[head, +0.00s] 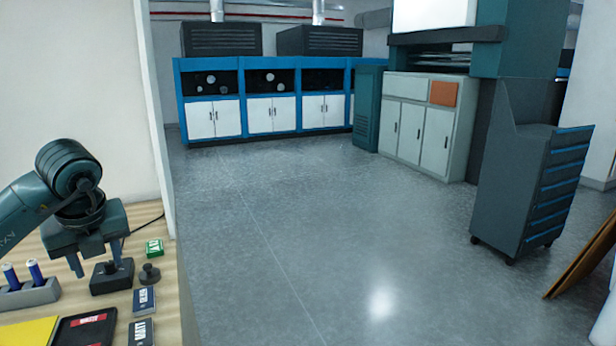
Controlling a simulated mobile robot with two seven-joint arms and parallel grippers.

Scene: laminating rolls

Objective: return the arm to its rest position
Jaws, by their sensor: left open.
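My left gripper (97,267) hangs from the left over a wooden bench top, fingers pointing down and spread apart. Nothing shows held between the fingers. A black block with a raised top (112,279) stands on the bench just below and beside the right finger; I cannot tell if they touch. My dark teal left arm (25,207) comes in from the left edge. My right gripper is out of view.
A white wall panel (90,80) stands behind. Open floor (330,230) lies right.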

